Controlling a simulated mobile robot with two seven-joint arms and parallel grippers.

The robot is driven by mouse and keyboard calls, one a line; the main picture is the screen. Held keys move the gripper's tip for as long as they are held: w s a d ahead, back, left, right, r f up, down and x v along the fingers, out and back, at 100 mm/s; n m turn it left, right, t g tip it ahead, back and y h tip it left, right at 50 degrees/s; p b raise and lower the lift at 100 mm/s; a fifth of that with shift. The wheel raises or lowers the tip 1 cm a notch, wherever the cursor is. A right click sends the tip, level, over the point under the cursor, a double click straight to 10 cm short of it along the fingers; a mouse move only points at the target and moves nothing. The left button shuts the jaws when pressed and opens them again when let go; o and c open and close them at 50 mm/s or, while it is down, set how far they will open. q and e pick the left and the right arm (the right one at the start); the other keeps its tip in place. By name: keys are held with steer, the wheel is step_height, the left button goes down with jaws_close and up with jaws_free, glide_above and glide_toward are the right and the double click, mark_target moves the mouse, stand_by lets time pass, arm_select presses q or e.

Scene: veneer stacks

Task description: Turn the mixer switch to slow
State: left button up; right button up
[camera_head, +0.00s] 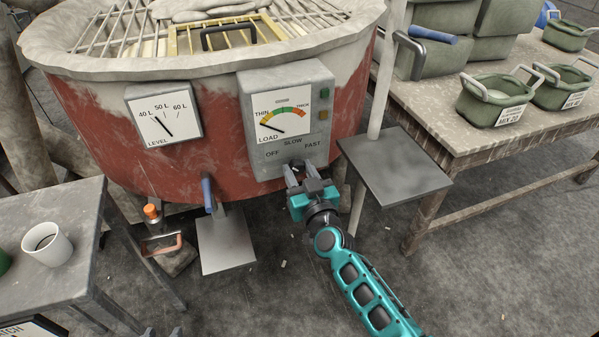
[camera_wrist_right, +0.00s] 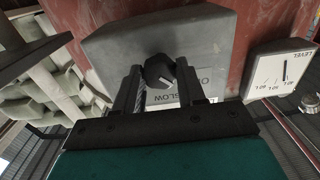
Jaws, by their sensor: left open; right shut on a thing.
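The mixer's grey control box (camera_head: 318,90) hangs on the red drum (camera_head: 215,125), with the words OFF, SLOW and FAST below a gauge. The black mixer switch (camera_wrist_right: 160,70) is a knob with a white mark. In the right wrist view the mark slants down and right, on the side of the lettering; I cannot tell exactly which word it points at. My right gripper (camera_head: 297,171) is at the box's lower edge, shut on the knob, with one finger on each side. It mostly hides the knob in the head view. My left gripper is not in view.
A level gauge (camera_head: 162,115) is left of the box. A grey plate (camera_head: 393,168) on a post stands close to the right. A table (camera_head: 500,131) with green tubs is at right. A table (camera_head: 30,276) with a white cup (camera_head: 47,244) is at left.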

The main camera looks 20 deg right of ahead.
steer(key=c, duration=0.4)
